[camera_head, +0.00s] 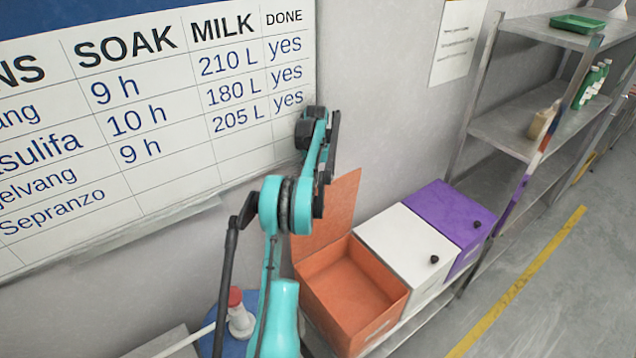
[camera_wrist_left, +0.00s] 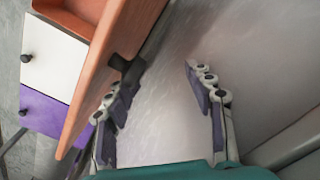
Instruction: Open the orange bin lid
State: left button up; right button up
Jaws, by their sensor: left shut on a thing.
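The orange bin (camera_head: 365,325) is open and its inside looks empty. Its orange lid (camera_head: 340,205) stands up steeply at the bin's back edge, near the wall. In the left wrist view the lid (camera_wrist_left: 112,50) shows nearly edge-on, with a dark knob (camera_wrist_left: 126,68) on its outer face. The knob sits by the left finger's tip; a gap shows between the fingers. In the head view the lid and my arm hide the fingers. My right gripper is not in view.
A white bin (camera_head: 408,245) and a purple bin (camera_head: 450,215), both closed, stand right of the orange bin. The wall with a whiteboard (camera_head: 150,110) is close behind. A metal shelf (camera_head: 510,130) stands at the right. A red-capped white bottle (camera_head: 238,318) stands at lower left.

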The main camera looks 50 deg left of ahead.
pick_arm(q)
jog(key=shift+s+a+r, duration=0.1)
notch_tip(320, 180, up, 12)
dwell(0.6)
dwell(0.4)
